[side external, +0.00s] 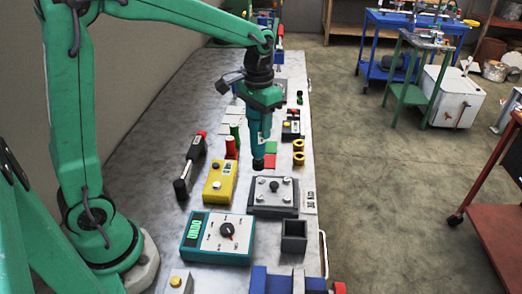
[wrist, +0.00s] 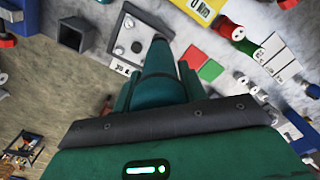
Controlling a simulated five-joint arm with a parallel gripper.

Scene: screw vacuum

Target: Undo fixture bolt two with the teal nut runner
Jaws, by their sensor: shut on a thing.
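My gripper (side external: 262,98) is shut on the teal nut runner (side external: 261,135), which hangs nose down above the bench. The nut runner also shows in the wrist view (wrist: 158,62), pointing away toward the fixture. The grey fixture plate (side external: 290,203) carries several pale bolts near its corners and a dark knob in the middle. In the side view the runner's dark nose is beyond the plate's far left edge, apart from the bolts. The plate also shows in the wrist view (wrist: 118,48), partly hidden by the runner. I cannot tell which bolt is number two.
A teal control box (side external: 207,252) with a dial and a lit display, seemingly reading UNDO, stands nearer left. Red and green pads (side external: 270,147) lie behind the runner.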

